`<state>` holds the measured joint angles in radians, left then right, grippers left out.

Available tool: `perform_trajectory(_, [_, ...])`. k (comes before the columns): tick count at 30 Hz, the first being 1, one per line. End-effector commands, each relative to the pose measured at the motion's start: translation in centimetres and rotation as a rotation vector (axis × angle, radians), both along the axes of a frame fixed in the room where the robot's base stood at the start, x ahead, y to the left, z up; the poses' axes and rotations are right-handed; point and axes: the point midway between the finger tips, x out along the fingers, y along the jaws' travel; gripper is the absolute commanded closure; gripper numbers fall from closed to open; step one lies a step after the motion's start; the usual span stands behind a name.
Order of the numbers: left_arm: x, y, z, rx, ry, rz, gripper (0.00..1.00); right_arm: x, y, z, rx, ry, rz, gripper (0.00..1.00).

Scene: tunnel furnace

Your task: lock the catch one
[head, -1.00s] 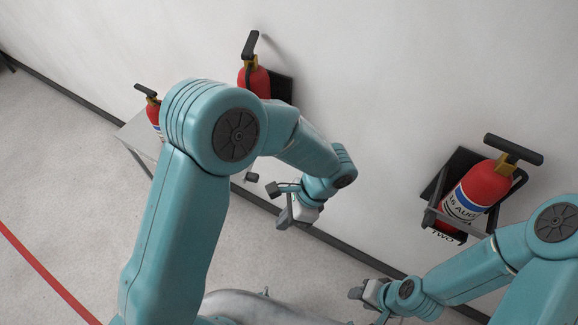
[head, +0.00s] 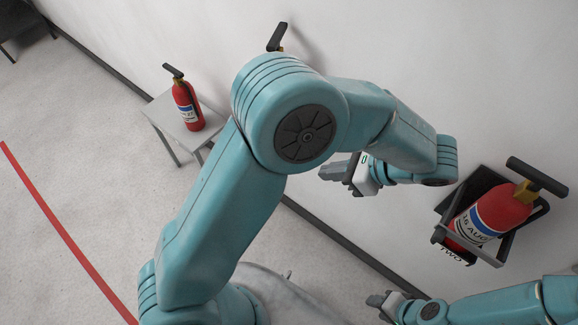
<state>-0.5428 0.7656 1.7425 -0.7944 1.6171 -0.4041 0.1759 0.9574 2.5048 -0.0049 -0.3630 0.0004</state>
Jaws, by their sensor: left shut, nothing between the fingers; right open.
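A fire extinguisher (head: 278,38) on the wall shows only its dark handle above my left arm. Its bracket and any catch there are hidden behind that arm. My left gripper (head: 326,172) is shut and empty, in front of the wall, with its fingers towards the left. My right gripper (head: 376,302) is open and empty, low at the right near the bottom edge.
Another red extinguisher (head: 497,213) sits in a dark wall bracket (head: 447,236) marked TWO at the right. A third extinguisher (head: 187,106) stands on a small grey table (head: 163,113). A red line (head: 62,225) crosses the open floor at the left.

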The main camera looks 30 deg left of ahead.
Motion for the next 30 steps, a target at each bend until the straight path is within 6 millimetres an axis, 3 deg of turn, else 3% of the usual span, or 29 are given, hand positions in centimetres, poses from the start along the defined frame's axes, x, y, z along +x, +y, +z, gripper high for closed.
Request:
perform_trajectory(5, [-0.1,1.2,-1.0,0.001,0.003,0.000,1.00,0.0,0.0,0.3,0.000,0.000,0.000,0.57])
perform_trajectory(17, [-1.1,7.1,-6.6,0.000,0.005,-0.002,1.00,0.0,0.0,1.5,0.000,0.000,0.000,0.57])
perform_trajectory(24, [-1.7,10.3,-6.5,-0.001,0.001,-0.001,1.00,0.0,0.0,2.6,0.000,0.000,0.000,0.57])
perform_trajectory(30, [-1.8,11.0,-6.7,-0.002,0.000,-0.003,1.00,0.0,0.0,2.7,0.000,0.000,0.000,0.57])
